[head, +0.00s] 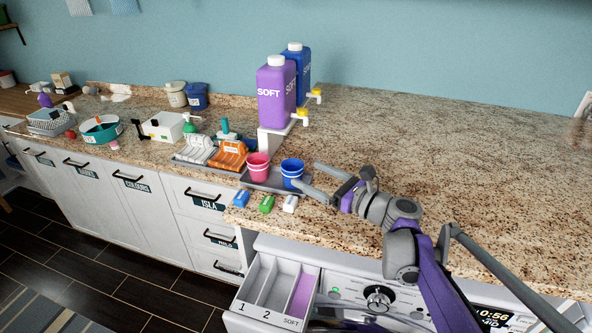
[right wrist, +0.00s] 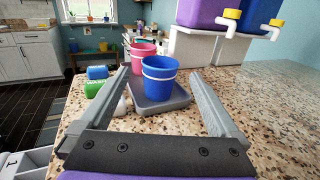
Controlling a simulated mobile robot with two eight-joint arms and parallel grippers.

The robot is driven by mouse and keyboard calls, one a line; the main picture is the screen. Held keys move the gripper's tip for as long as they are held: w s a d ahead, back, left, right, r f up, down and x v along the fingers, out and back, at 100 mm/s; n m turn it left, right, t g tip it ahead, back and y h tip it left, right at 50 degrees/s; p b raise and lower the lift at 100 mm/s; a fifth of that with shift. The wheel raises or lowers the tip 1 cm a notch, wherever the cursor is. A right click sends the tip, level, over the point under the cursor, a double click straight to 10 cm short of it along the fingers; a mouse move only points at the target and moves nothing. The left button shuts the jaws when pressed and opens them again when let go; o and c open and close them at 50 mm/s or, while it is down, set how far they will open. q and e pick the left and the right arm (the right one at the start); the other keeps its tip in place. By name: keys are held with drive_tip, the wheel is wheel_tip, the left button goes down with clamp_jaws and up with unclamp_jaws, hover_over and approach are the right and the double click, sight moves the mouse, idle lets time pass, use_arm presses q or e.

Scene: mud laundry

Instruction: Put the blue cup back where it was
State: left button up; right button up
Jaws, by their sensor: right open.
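The blue cup (head: 292,173) stands upright on a grey tray (head: 262,187) on the granite counter. A pink cup (head: 258,167) stands on the same tray, to its left. My right gripper (head: 309,176) is open and empty, just right of the blue cup, with its fingers pointing at it. In the right wrist view the blue cup (right wrist: 159,78) is ahead, between the lines of the two open fingers and clear of both. The pink cup (right wrist: 143,50) is behind it there. My left gripper is not in view.
Blue (head: 242,200), green (head: 266,204) and white (head: 290,204) small blocks lie along the counter's front edge. Purple (head: 275,95) and blue (head: 302,65) SOFT bottles stand on a white riser behind the tray. An open detergent drawer (head: 280,290) juts out below.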

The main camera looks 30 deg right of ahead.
drive_tip(key=shift+v, duration=1.4)
